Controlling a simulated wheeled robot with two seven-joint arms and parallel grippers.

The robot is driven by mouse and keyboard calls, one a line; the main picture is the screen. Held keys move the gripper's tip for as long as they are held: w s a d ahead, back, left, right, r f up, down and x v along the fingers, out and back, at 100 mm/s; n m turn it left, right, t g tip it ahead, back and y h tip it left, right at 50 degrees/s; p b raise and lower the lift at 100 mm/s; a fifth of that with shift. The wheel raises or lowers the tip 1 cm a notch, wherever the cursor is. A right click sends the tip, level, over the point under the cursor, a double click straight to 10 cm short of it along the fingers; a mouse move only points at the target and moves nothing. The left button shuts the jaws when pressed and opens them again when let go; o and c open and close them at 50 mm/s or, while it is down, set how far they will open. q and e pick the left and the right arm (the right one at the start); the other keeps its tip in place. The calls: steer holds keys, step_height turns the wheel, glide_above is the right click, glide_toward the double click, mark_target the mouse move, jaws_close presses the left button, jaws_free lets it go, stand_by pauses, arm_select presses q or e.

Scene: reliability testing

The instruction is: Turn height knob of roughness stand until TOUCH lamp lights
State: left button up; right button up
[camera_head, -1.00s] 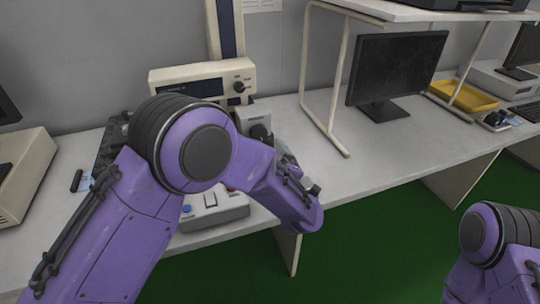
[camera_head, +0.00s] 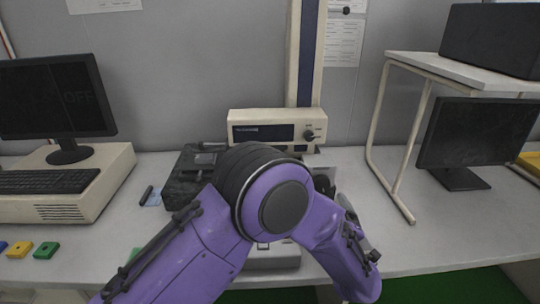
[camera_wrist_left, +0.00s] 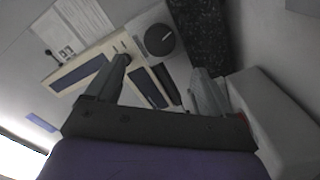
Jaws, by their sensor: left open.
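The roughness stand has a tall column (camera_head: 307,60) and a cream unit (camera_head: 240,120) with a dark display and a small knob (camera_head: 309,134) in the head view. In the left wrist view a larger round black knob (camera_wrist_left: 160,39) sits on a pale grey housing. My left gripper (camera_wrist_left: 161,67) is open, with its two fingers pointing toward that knob. The knob appears just beyond the fingertips, not clearly between them. In the head view my purple left arm hides this gripper and much of the stand's lower part. I cannot make out a TOUCH lamp. My right gripper is out of view.
A dark speckled block (camera_head: 188,182) stands left of my arm. A monitor (camera_head: 58,98) and keyboard on a cream case (camera_head: 105,170) are at the left. A pale shelf frame (camera_head: 385,130) and another monitor (camera_head: 477,133) are at the right.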

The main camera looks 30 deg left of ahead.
mark_target(323, 185)
arm_select(q)
steer(key=w+a+n+p, duration=0.1)
steer(key=w+n+p, duration=0.1)
steer(key=n+p, duration=0.3)
steer(key=w+a+n+p, duration=0.2)
steer(key=w+n+p, duration=0.1)
steer(key=n+p, duration=0.2)
steer(key=w+a+n+p, duration=0.2)
steer(key=n+p, duration=0.3)
steer(key=n, duration=0.3)
steer(key=shift+w+a+r, duration=0.1)
steer(key=shift+w+r, duration=0.05)
steer(key=shift+w, duration=0.4)
steer(key=shift+w+a, duration=0.25)
steer(key=shift+w, duration=0.2)
steer(key=c, duration=1.1)
